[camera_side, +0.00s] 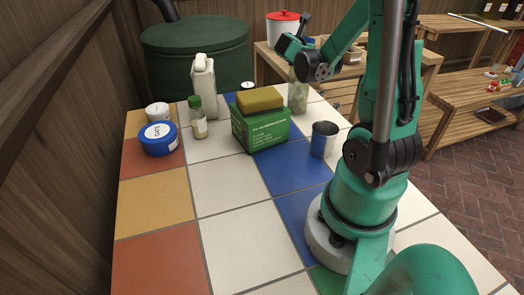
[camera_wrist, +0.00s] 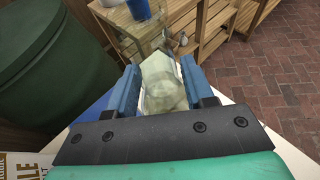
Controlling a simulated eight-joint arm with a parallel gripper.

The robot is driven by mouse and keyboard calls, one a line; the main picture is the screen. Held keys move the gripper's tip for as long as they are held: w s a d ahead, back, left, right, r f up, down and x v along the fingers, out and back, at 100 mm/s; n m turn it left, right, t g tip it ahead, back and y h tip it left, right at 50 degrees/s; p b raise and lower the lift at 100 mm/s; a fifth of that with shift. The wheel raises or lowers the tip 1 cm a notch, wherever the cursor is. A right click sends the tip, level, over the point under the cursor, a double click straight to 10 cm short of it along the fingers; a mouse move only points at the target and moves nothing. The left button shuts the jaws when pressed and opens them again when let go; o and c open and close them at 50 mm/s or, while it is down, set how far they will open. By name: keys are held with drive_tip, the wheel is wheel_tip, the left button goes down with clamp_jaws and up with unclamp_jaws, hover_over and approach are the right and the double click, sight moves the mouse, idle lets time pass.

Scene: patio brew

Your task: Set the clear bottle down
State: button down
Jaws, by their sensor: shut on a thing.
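The clear bottle (camera_side: 298,97) is upright near the far right edge of the tiled table, behind the green box. Its base appears at or very near the tiles; I cannot tell whether it touches. In the wrist view the bottle (camera_wrist: 163,88) is pale and cloudy, between the two blue fingers of my gripper (camera_wrist: 160,70). The gripper is shut on it. In the side view my arm reaches over from the right, and the fingers are hard to make out at the bottle's top.
A green box (camera_side: 262,132) with a yellow sponge (camera_side: 260,99) on top stands nearby. A metal cup (camera_side: 324,140) is in front of the bottle. A white jug (camera_side: 203,88), green-capped bottle (camera_side: 198,119) and blue tub (camera_side: 158,140) stand left.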

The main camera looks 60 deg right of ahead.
drive_tip(key=shift+c, duration=1.6)
unclamp_jaws()
drive_tip(key=shift+f, duration=0.1)
drive_tip(key=v, duration=0.4)
drive_tip(key=shift+a, duration=0.2)
drive_tip(key=shift+a+r, duration=0.3)
drive_tip(key=shift+a, duration=0.2)
drive_tip(key=shift+c, duration=0.7)
